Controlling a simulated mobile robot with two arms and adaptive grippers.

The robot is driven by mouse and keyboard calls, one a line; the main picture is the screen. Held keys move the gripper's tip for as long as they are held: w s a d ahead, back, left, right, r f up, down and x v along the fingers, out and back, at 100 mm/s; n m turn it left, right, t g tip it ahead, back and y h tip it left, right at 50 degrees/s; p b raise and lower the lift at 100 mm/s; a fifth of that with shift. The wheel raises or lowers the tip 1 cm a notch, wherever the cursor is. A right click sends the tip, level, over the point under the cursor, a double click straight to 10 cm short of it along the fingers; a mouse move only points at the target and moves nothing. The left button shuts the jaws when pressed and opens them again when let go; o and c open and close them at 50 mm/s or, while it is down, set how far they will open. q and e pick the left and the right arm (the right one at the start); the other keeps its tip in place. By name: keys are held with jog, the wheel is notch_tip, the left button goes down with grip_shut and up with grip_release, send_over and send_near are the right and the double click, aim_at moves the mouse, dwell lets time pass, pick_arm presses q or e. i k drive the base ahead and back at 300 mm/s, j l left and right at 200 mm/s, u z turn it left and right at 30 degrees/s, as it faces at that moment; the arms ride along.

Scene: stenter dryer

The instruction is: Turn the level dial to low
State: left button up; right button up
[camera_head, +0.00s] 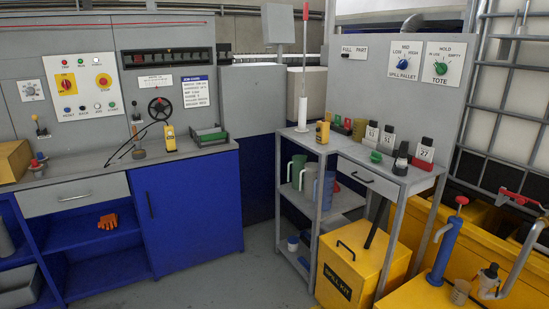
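The level dial is a blue knob (403,64) on a white plate labelled SPILL PALLET, with LOW, MID and HIGH around it. It is on the upright grey panel (372,76) at the upper right, above the grey bench. The knob is too small for me to tell which mark its pointer faces. Beside it, on the right, is a similar green knob (440,69) on a plate labelled TOTE, marked IN USE, HOLD and EMPTY. Neither of my grippers is in view.
Several small bottles and a red-and-black container (424,151) stand on the bench below the panel. A yellow spill kit box (355,262) sits underneath. A blue hand pump (446,250) and yellow pallet (485,245) are at right. The floor (215,290) between the benches is clear.

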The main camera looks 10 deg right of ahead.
aim_at(403, 64)
jog(key=i+z, duration=0.35)
jog(key=z, duration=0.15)
jog(key=i+j+z, duration=0.25)
jog(key=z, duration=0.25)
jog(key=i+j+z, duration=0.45)
jog(key=i+z, duration=0.2)
jog(key=k+l, duration=0.05)
jog(key=k, duration=0.05)
